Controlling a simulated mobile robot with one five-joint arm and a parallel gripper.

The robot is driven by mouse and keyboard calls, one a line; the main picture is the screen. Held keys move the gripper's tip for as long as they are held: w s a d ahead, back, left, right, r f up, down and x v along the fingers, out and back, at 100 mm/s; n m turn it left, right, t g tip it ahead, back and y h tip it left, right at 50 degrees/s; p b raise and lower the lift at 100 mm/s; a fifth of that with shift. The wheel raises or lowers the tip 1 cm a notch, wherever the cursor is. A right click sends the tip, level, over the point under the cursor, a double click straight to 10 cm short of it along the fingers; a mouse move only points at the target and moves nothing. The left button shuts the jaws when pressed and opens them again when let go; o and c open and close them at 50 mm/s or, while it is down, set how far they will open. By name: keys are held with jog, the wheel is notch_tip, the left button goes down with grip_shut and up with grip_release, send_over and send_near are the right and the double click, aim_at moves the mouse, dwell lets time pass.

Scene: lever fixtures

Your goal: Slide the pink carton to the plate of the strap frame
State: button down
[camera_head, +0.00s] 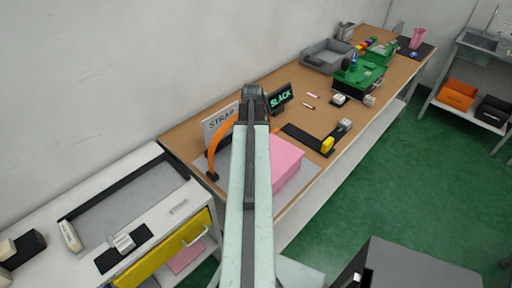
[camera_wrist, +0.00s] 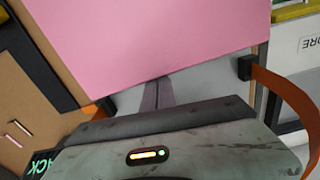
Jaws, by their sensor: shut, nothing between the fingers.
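The pink carton (camera_head: 287,160) lies on the table just right of my arm in the head view, partly hidden by it. In the wrist view the carton (camera_wrist: 150,35) fills the upper middle. The strap frame's orange strap (camera_head: 219,138) arches left of my arm; it also shows at the right of the wrist view (camera_wrist: 290,95). A grey plate (camera_wrist: 200,88) lies below the carton's near edge, beneath my fingers. My gripper (camera_wrist: 158,82) is shut and empty, its fingertips at that edge; I cannot tell whether they touch. The head view hides the fingers.
A STRAP sign (camera_head: 218,122) stands behind the strap, and a SLACK display (camera_head: 280,97) farther along. A grey tray (camera_head: 328,55) and green fixtures (camera_head: 360,76) occupy the far table.

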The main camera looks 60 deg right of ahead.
jog(key=shift+s+a, duration=0.35)
jog(key=shift+s, duration=0.4)
jog(key=shift+s+a, duration=0.3)
jog(key=shift+s, duration=0.5)
jog(key=shift+s+a, duration=0.35)
jog(key=shift+s, duration=0.4)
jog(key=shift+w+d, duration=0.3)
jog(key=shift+w, duration=0.45)
notch_tip(320, 180, up, 15)
jog(key=p, duration=1.5)
jog(key=shift+s, duration=0.1)
